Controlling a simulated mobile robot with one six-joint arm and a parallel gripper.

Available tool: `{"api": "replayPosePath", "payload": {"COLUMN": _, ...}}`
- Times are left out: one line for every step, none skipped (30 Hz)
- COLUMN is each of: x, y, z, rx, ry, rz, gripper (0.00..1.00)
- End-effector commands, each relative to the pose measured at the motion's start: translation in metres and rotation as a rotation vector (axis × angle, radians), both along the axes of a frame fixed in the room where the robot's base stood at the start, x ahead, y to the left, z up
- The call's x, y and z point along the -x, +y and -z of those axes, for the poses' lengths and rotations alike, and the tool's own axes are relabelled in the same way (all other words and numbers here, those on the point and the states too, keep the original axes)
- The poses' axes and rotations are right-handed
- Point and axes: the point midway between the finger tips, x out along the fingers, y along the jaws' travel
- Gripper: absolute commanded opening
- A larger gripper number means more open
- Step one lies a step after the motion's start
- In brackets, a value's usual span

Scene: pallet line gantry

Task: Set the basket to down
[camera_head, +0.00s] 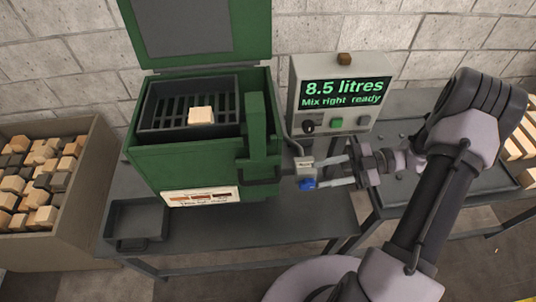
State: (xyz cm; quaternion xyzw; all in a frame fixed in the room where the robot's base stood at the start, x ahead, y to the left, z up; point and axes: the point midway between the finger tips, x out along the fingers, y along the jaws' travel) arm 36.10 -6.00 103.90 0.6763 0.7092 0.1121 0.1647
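The basket (162,121) is a dark slatted rack inside the open green tank (183,168). Its rim shows near the tank's top edge, and one pale wooden block (201,115) sits in it. On the tank's right side are a small grey labelled box (304,164) and a blue knob (307,184) just below it. My gripper (320,174) points left at these two parts. Its fingers are apart, the upper near the grey box and the lower near the blue knob. Nothing shows held between them. Whether a fingertip touches either part I cannot tell.
A grey control box (344,67) reads "8.5 litres, Mix right ready". The green lid (266,30) stands open. A crate of blocks (96,160) is at left. A shallow dark tray (137,222) lies on the bench (280,231) at front left. More pale blocks (528,135) lie at far right.

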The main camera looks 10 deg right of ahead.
Motion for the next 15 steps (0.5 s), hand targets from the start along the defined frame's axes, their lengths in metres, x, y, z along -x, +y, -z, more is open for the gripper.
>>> {"api": "replayPosePath", "payload": {"x": -0.001, "y": -0.005, "z": 0.006, "rx": -0.042, "ry": 0.094, "rz": 0.039, "gripper": 0.36}}
{"api": "replayPosePath", "payload": {"x": -0.002, "y": -0.007, "z": 0.009, "rx": -0.062, "ry": 0.138, "rz": 0.055, "gripper": 0.36}}
{"api": "replayPosePath", "payload": {"x": -0.003, "y": -0.008, "z": 0.012, "rx": -0.078, "ry": 0.176, "rz": 0.070, "gripper": 0.36}}
{"api": "replayPosePath", "payload": {"x": -0.003, "y": -0.007, "z": 0.013, "rx": -0.085, "ry": 0.192, "rz": 0.074, "gripper": 0.36}}
{"api": "replayPosePath", "payload": {"x": -0.003, "y": -0.004, "z": 0.014, "rx": -0.089, "ry": 0.201, "rz": 0.077, "gripper": 0.36}}
{"api": "replayPosePath", "payload": {"x": -0.004, "y": 0.002, "z": 0.014, "rx": -0.091, "ry": 0.203, "rz": 0.076, "gripper": 0.36}}
{"api": "replayPosePath", "payload": {"x": -0.004, "y": 0.008, "z": 0.014, "rx": -0.090, "ry": 0.203, "rz": 0.074, "gripper": 0.36}}
{"api": "replayPosePath", "payload": {"x": -0.004, "y": 0.014, "z": 0.014, "rx": -0.089, "ry": 0.202, "rz": 0.073, "gripper": 0.36}}
{"api": "replayPosePath", "payload": {"x": -0.004, "y": 0.025, "z": 0.014, "rx": -0.088, "ry": 0.202, "rz": 0.073, "gripper": 0.36}}
{"api": "replayPosePath", "payload": {"x": -0.004, "y": 0.033, "z": 0.015, "rx": -0.089, "ry": 0.202, "rz": 0.071, "gripper": 0.36}}
{"api": "replayPosePath", "payload": {"x": -0.004, "y": 0.042, "z": 0.015, "rx": -0.088, "ry": 0.201, "rz": 0.071, "gripper": 0.36}}
{"api": "replayPosePath", "payload": {"x": -0.005, "y": 0.052, "z": 0.015, "rx": -0.087, "ry": 0.201, "rz": 0.071, "gripper": 0.36}}
{"api": "replayPosePath", "payload": {"x": -0.005, "y": 0.060, "z": 0.015, "rx": -0.087, "ry": 0.200, "rz": 0.071, "gripper": 0.36}}
{"api": "replayPosePath", "payload": {"x": -0.005, "y": 0.067, "z": 0.015, "rx": -0.088, "ry": 0.200, "rz": 0.071, "gripper": 0.36}}
{"api": "replayPosePath", "payload": {"x": -0.005, "y": 0.077, "z": 0.015, "rx": -0.086, "ry": 0.200, "rz": 0.070, "gripper": 0.36}}
